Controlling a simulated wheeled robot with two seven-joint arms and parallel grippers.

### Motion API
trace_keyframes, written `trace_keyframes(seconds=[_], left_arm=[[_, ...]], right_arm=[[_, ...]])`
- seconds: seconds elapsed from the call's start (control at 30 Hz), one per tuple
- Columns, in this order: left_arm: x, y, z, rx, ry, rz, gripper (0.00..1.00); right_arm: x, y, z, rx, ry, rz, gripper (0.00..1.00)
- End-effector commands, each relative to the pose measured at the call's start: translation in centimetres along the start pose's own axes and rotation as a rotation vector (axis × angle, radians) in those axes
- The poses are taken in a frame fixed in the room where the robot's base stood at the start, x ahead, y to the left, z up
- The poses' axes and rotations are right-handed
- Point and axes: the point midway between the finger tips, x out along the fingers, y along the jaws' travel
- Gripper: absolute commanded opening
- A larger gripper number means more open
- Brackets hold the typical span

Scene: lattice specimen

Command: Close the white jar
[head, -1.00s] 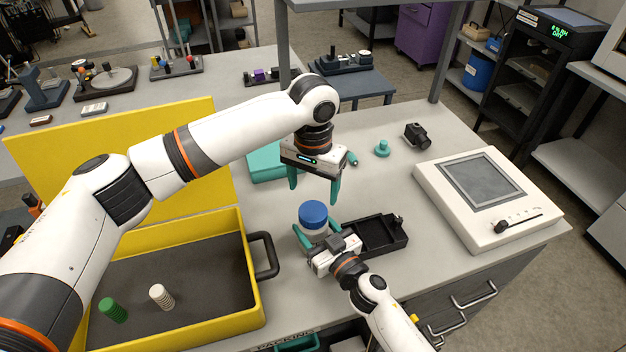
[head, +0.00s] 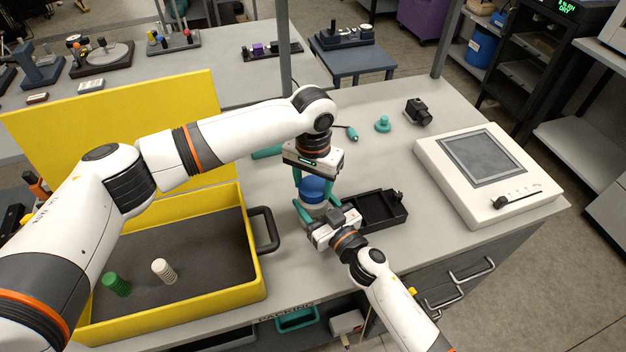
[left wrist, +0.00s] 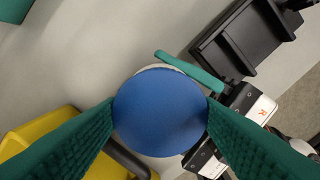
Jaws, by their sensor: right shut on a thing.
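The white jar (head: 313,209) stands upright on the grey bench, with a blue lid (head: 312,189) on its top. In the left wrist view the blue lid (left wrist: 160,112) fills the middle and hides most of the jar. My left gripper (head: 314,193) points down over the jar, with one teal finger on each side of the lid. The fingers look close to or touching the lid's rim, and I see no clear grip. My right gripper (head: 317,219) is shut on the jar's body from the front right. Whether the lid is fully seated is hidden.
A black tray (head: 388,222) lies just right of the jar. A yellow case (head: 258,292) with a dark handle stands at the left, holding a green and a white ribbed piece. A white device with a screen (head: 433,178) sits at the right. Bench behind the jar is mostly clear.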

Motion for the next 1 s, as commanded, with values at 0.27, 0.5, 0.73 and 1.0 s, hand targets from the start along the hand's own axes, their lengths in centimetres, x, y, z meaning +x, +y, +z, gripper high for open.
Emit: trace_keyframes(seconds=[0.27,0.5,0.73,1.0], left_arm=[[-0.01,-0.03,0.0,0.048,0.0,-0.001,0.29],[0.04,-0.03,-0.03,0.474,0.0,-0.001,0.29],[0.01,0.01,0.01,0.711,0.0,0.0,0.29],[0.01,0.02,0.0,0.707,0.0,0.0,0.82]], right_arm=[[0.01,0.0,0.02,0.0,0.0,0.0,0.0],[0.01,0.0,0.02,0.0,0.0,0.0,0.0],[0.01,0.0,0.02,0.0,0.0,0.0,0.0],[0.0,0.0,0.02,0.0,0.0,0.0,0.0]])
